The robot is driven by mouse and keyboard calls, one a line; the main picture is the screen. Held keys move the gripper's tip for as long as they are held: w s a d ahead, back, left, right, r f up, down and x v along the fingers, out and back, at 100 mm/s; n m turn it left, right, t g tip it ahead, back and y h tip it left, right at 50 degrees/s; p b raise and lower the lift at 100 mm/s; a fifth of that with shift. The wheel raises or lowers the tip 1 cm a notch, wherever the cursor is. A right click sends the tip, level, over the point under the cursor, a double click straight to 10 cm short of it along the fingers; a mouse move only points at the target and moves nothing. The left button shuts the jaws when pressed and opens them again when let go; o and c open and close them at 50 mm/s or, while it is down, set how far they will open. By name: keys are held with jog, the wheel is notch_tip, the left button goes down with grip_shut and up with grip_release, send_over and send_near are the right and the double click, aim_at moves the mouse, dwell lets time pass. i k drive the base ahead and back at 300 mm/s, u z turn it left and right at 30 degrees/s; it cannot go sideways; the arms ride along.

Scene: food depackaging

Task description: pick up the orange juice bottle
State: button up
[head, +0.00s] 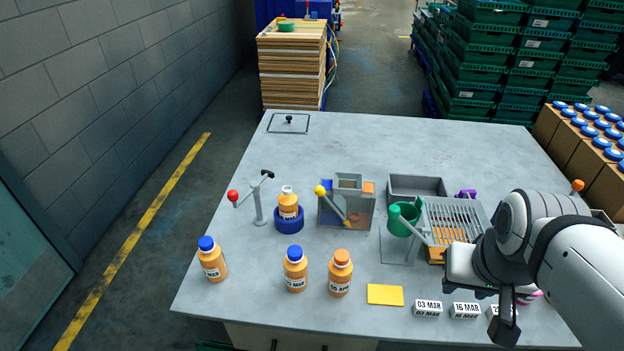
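Several orange juice bottles are in the head view. One with a blue cap (212,259) stands upright at the table's left front. A second blue-capped bottle (295,270) and an orange-capped bottle (340,274) stand side by side at the front middle. Another bottle without a coloured cap (288,203) stands in a blue round holder (288,223). The date labels are too small to read fully. My gripper (505,326) hangs at the front right, well right of the bottles. My arm hides much of it, so its opening is unclear.
A stand with a red-knobbed lever (258,205), a clear bin with a yellow-knobbed lever (345,208), a green funnel (403,220) and a slatted rack (455,225) line the middle. A yellow card (385,294) and date blocks (428,308) lie in front.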

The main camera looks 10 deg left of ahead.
aim_at(287, 205)
jog(key=z, duration=0.1)
jog(key=k, duration=1.65)
jog(key=u, duration=0.65)
jog(key=i, duration=1.65)
jog(key=u, duration=0.1)
